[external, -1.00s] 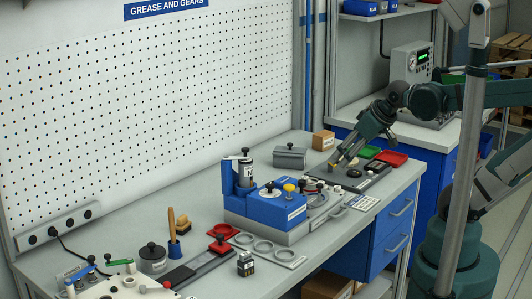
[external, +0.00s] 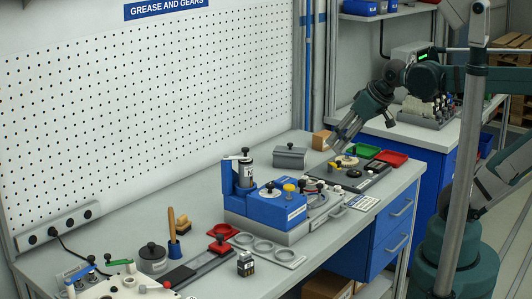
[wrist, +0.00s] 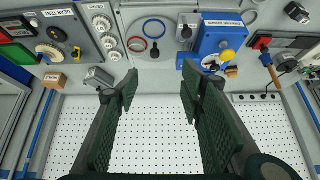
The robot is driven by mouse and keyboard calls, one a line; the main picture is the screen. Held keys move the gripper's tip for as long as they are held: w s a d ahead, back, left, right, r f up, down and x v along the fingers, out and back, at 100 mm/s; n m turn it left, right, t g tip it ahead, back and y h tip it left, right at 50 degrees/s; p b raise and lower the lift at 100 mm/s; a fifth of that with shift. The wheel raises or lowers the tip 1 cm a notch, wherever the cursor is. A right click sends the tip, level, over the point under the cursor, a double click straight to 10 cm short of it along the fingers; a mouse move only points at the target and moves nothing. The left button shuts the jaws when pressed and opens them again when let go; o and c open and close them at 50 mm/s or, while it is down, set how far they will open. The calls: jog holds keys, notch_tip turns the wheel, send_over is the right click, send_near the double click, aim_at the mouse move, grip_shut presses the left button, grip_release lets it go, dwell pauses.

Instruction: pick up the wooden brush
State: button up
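The wooden brush (external: 172,225) stands upright in a blue holder (external: 174,248) on the left part of the bench, its tan handle pointing up. In the wrist view what looks like its handle (wrist: 273,75) shows at the right. My gripper (external: 334,146) is far to the right of the brush, above the right end of the bench. In the wrist view my gripper (wrist: 159,82) has its two dark green fingers spread wide, with nothing between them.
A blue and grey fixture (external: 270,208) with a tall cylinder stands between my gripper and the brush. A grey pot (external: 152,258) and a dark strip with red blocks (external: 205,262) flank the brush. The pegboard wall (external: 150,110) runs behind the bench.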

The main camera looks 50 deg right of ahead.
jog(key=w+a+r+m+g+p, duration=0.1)
jog(key=w+a+r+m+p, duration=0.15)
jog(key=w+a+r, duration=0.4)
jog(key=w+a+r+m+g+p, duration=0.1)
jog(key=w+a+r+m+g, duration=0.15)
jog(key=w, duration=0.65)
jog(key=m+g+p, duration=0.4)
jog(key=m+p, duration=0.2)
jog(key=m, duration=0.4)
send_over(183, 217)
notch_tip(183, 217, down, 10)
jog(key=shift+t, duration=0.25)
notch_tip(183, 217, down, 18)
jog(key=shift+w+r, duration=0.15)
jog(key=shift+f, duration=0.5)
jog(key=shift+f, duration=1.3)
